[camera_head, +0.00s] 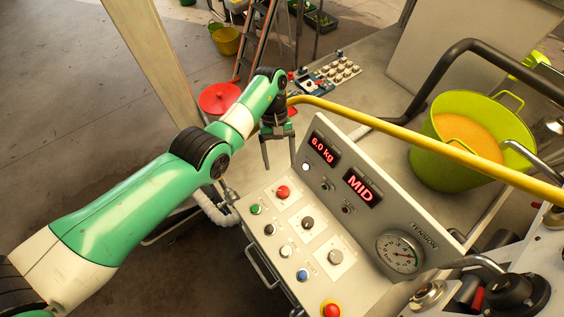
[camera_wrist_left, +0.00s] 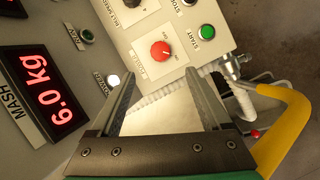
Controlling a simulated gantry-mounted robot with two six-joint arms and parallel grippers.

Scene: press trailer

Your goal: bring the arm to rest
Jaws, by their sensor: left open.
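My left arm (camera_head: 130,205), green and white, reaches in from the left in the head view. Its gripper (camera_head: 279,166) is open and empty, pointing down just off the far left corner of the control panel (camera_head: 312,246). In the left wrist view the two fingers of the left gripper (camera_wrist_left: 162,100) stand apart with nothing between them. Beyond them are a red knob (camera_wrist_left: 160,50) and a green button (camera_wrist_left: 207,32). The display (camera_head: 323,149) reads 6.0 kg and a second display (camera_head: 361,187) reads MID. My right gripper is not seen.
A yellow rail (camera_head: 400,135) runs behind the panel. A green bucket (camera_head: 425,165) with orange contents stands behind it at right. A red round lid (camera_head: 219,98) and a ladder (camera_head: 258,40) are at the back. The floor (camera_head: 60,90) at left is clear.

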